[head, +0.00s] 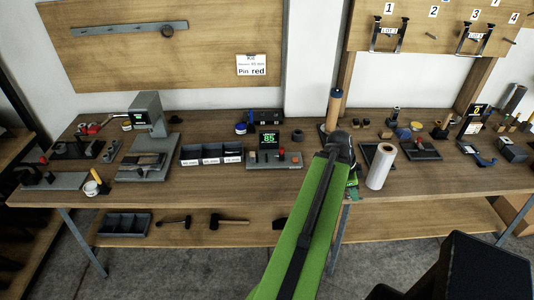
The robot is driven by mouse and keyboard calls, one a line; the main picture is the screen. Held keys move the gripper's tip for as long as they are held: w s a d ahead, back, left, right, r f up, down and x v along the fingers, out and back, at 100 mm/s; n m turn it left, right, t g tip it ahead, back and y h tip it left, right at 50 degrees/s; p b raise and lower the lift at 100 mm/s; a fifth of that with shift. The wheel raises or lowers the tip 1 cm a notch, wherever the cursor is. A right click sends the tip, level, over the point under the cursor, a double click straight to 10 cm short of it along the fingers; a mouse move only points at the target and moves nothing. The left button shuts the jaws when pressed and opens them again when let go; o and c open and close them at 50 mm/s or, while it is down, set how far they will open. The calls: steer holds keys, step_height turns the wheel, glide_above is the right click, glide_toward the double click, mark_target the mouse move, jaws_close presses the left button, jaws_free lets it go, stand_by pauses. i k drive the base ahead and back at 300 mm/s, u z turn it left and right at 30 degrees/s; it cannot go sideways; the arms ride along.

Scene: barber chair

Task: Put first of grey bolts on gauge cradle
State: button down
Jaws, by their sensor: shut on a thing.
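The gauge with its cradle (262,163) stands on the bench at the middle, a low grey base with a green-lit display reading 85. A small red part and a grey part show on its base. My green arm reaches up from the bottom to the bench, right of the gauge. My gripper (349,168) is at its end, small and dark, apart from the gauge. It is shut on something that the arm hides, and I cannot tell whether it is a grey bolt. I cannot single out loose grey bolts at this size.
Labelled bins (211,154) stand left of the gauge, and a grey press-like stand (150,115) farther left. Dark trays lie to the right. Hammers (229,220) lie on the lower shelf.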

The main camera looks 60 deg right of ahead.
mark_target(263, 158)
steer(key=z, duration=0.3)
steer(key=i, duration=1.1)
steer(key=u, duration=0.15)
